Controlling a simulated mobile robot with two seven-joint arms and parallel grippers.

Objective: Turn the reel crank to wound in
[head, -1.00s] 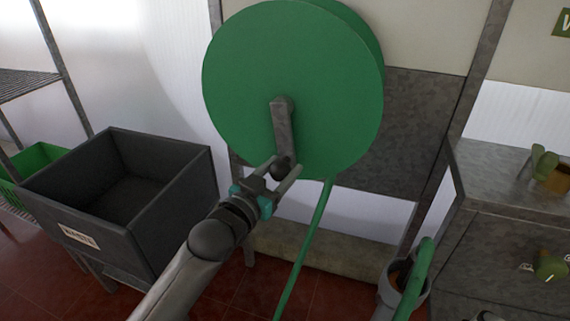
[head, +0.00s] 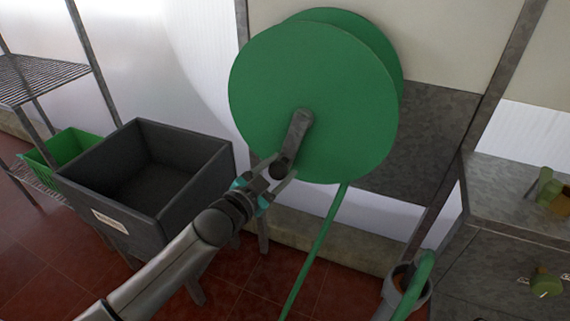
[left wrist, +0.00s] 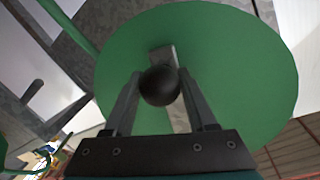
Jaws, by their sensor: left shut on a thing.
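A large green reel (head: 325,80) faces me in the middle of the head view. Its grey crank arm (head: 297,131) runs from the hub down and slightly left to a dark round knob (head: 280,167). My left gripper (head: 277,175) is shut on the knob at the reel's lower edge. In the left wrist view the black knob (left wrist: 160,86) sits between the two fingers, with the green disc (left wrist: 230,60) behind it. A green hose (head: 318,245) hangs from the reel's lower right toward the floor. My right gripper is not in view.
A wire shelf (head: 40,75) with a green crate (head: 62,150) is further left. A grey cabinet (head: 500,240) and a pot (head: 405,290) stand at the right.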

